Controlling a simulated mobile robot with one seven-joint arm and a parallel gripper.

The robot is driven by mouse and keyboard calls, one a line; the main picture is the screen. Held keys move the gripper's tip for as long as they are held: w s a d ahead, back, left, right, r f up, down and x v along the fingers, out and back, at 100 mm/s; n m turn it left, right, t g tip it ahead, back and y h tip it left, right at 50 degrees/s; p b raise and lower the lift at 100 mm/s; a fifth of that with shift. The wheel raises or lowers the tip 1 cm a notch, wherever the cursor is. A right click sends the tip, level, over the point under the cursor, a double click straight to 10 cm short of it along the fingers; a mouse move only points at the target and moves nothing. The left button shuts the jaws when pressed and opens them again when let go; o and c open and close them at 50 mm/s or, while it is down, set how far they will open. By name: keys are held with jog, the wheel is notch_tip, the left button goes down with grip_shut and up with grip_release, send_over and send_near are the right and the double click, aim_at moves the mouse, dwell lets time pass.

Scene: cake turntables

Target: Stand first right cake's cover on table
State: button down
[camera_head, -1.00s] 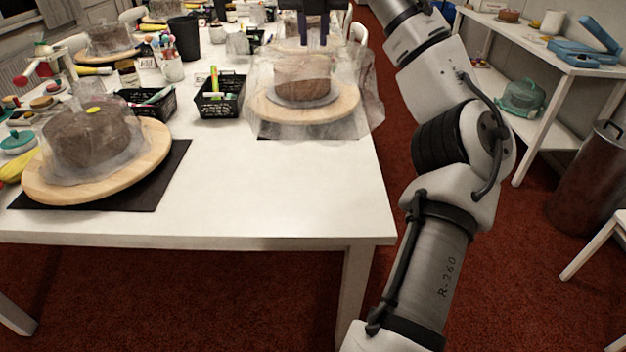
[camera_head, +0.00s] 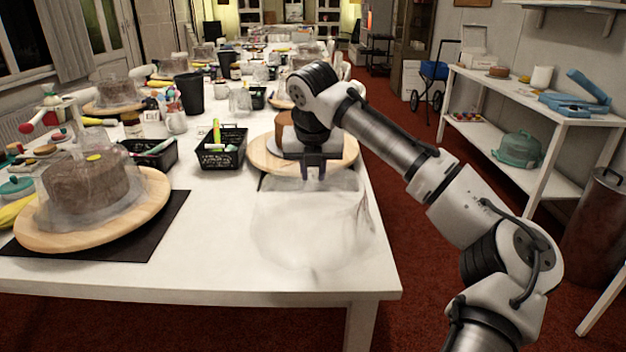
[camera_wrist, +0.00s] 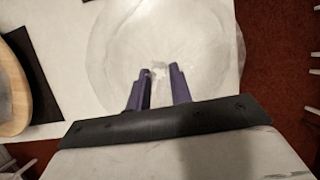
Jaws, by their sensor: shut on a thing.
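The first right cake's cover (camera_head: 312,240) is a clear, cloudy plastic dome. It is over the bare front right part of the white table (camera_head: 215,250); I cannot tell whether its rim touches the tabletop. My gripper (camera_head: 313,172) is above it, pointing down, shut on the top of the cover. The wrist view shows the cover (camera_wrist: 115,45) below the two purple fingers (camera_wrist: 160,88), with its round rim spread over the table. The uncovered brown cake (camera_head: 285,130) stands behind my gripper on a wooden turntable (camera_head: 262,155), partly hidden by my arm.
A covered cake (camera_head: 90,190) on a wooden turntable stands at the left on a dark mat. A black basket (camera_head: 222,148) with markers stands left of the uncovered cake. The table's right edge is close to the cover. White table is clear between the left mat and the cover.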

notch_tip(320, 180, down, 2)
jog(key=shift+f, duration=0.1)
jog(key=c, duration=1.3)
grip_release()
jog(key=shift+o, duration=0.2)
jog(key=p+v, duration=0.1)
jog(key=v, duration=1.1)
